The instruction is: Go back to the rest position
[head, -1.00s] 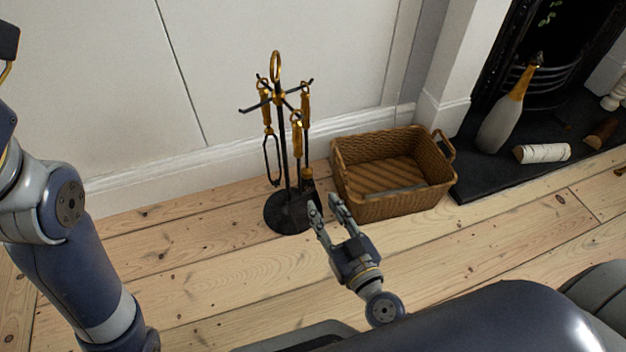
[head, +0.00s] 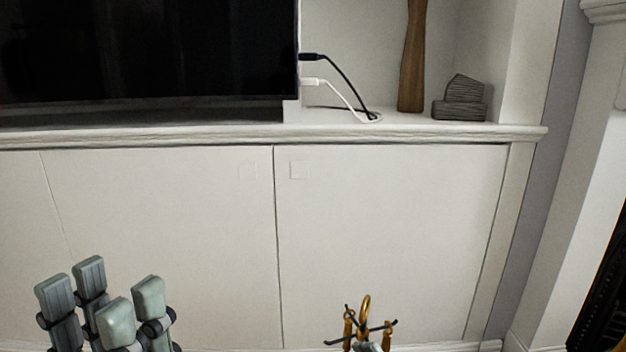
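My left gripper (head: 102,292) stands upright at the lower left of the head view, with its grey finger pads pointing up. The pads stand apart with a gap between them and nothing held. The rest of that arm is below the picture. A small grey piece shows at the bottom edge in front of the fire tool stand; it may be the tip of my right gripper, but too little of it shows to tell its state.
The top of the fire tool stand (head: 365,308) shows at the bottom, before white cabinet doors (head: 390,230). Above are a shelf edge (head: 400,134), a dark screen (head: 140,50), cables, a wooden piece (head: 412,60) and a grey ornament (head: 460,100). A fireplace edge is at far right.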

